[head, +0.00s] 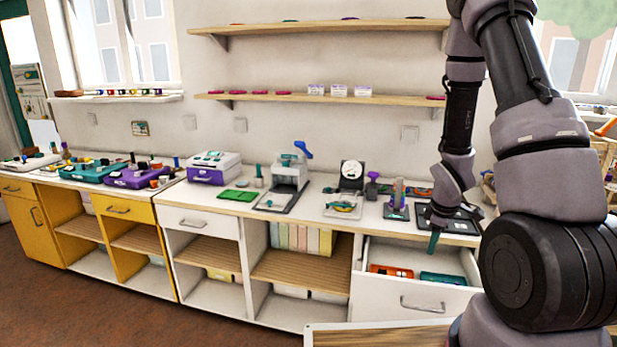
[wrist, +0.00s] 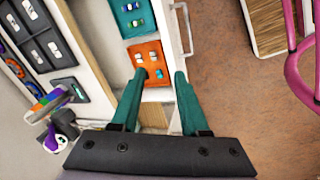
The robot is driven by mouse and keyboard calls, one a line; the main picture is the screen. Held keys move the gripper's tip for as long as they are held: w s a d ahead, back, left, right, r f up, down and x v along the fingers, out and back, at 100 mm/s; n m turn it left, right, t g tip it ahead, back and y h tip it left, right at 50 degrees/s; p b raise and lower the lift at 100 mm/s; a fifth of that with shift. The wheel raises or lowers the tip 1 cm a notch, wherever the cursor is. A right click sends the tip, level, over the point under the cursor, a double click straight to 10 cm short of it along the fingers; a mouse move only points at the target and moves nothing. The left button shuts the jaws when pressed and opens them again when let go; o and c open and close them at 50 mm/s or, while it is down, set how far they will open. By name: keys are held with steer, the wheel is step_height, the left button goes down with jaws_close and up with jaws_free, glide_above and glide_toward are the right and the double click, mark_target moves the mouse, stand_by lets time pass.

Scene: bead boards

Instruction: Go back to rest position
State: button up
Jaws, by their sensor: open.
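My gripper (head: 433,243) hangs pointing down over the open white drawer (head: 381,302) at the right end of the counter. In the wrist view my gripper (wrist: 161,76) has its two teal fingers spread apart, with nothing held between them. Below and beyond the fingertips lies an orange tray (wrist: 137,51) with several small beads or pegs. A teal tray (wrist: 121,18) with small pieces lies beside it. In the head view the orange tray (head: 390,270) and teal tray (head: 442,278) show inside the drawer.
A black compartment tray (head: 455,219) and a striped upright piece (head: 398,192) stand on the counter close to my gripper. A press-like device (head: 289,174) and scale (head: 352,173) stand further left. The pulled-out drawer juts into the floor space. A pink chair frame (wrist: 294,70) stands nearby.

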steer(key=s+a+r+m+t, duration=0.15)
steer(key=r+m, duration=0.25)
steer(key=r, duration=0.7)
steer(key=s+a+r+m+t, duration=0.1)
steer(key=a+r+m, duration=0.25)
steer(key=r, duration=0.85)
steer(key=s+a+r+m+y, duration=0.1)
steer(key=s+a+r+m, duration=0.2)
steer(key=s+r, duration=0.4)
steer(key=s+a+r+m+t+y, duration=0.1)
steer(key=s+a+r+m+y, duration=0.1)
steer(key=s+r, duration=0.5)
steer(key=shift+s+a+r+m, duration=0.2)
steer(key=shift+a+r+m, duration=0.35)
steer(key=shift+a+m, duration=0.5)
steer(key=shift+d+t, duration=0.25)
